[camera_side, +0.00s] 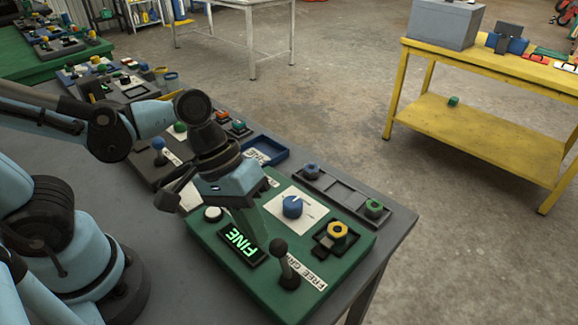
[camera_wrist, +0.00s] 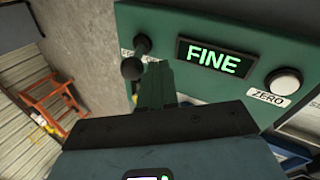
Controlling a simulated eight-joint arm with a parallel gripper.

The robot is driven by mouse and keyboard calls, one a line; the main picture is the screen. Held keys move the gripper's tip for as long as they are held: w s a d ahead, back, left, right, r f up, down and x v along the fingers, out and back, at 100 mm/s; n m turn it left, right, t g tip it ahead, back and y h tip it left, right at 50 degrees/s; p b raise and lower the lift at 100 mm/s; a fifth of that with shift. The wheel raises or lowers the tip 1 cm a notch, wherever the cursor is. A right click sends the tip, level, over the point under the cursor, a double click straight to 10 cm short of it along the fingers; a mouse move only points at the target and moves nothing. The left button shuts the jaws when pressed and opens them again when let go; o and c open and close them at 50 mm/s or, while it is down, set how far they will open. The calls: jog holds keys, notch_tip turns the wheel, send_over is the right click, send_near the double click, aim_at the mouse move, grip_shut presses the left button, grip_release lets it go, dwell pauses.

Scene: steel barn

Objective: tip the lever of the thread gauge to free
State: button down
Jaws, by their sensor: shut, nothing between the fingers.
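The thread gauge is a green panel (camera_side: 345,262) on the grey bench. Its lever has a dark ball knob (camera_side: 279,246) on a short stem, leaning a little to the left in the side view, beside a white label (camera_side: 308,274) that reads FREE and more letters, partly unclear. A display (camera_side: 243,243) glows green with FINE. My gripper (camera_side: 262,238) is shut and empty, pointing down over the panel between the display and the lever. In the wrist view the knob (camera_wrist: 131,68) shows just left of my fingertips (camera_wrist: 158,72); I cannot tell whether they touch.
A white ZERO button (camera_wrist: 284,83) sits beside the display. A blue knob (camera_side: 292,206) and a yellow ring (camera_side: 338,230) stand on the panel's far side. A grey tray (camera_side: 340,195) lies behind. A yellow table (camera_side: 480,115) stands apart across open floor.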

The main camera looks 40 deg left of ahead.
aim_at(280, 249)
jog(key=shift+d, duration=0.3)
jog(key=shift+d+r, duration=0.1)
jog(key=shift+d+r+y, duration=0.15)
jog(key=shift+d+y, duration=0.05)
jog(key=shift+y, duration=0.2)
jog(key=shift+d+r+y, duration=0.4)
jog(key=shift+d+y, duration=0.4)
jog(key=shift+y, duration=0.1)
jog(key=d+y, duration=0.2)
jog(key=shift+d+r+y, duration=0.35)
jog(key=shift+r+y, duration=0.05)
jog(key=shift+d, duration=1.35)
jog(key=shift+r, duration=0.2)
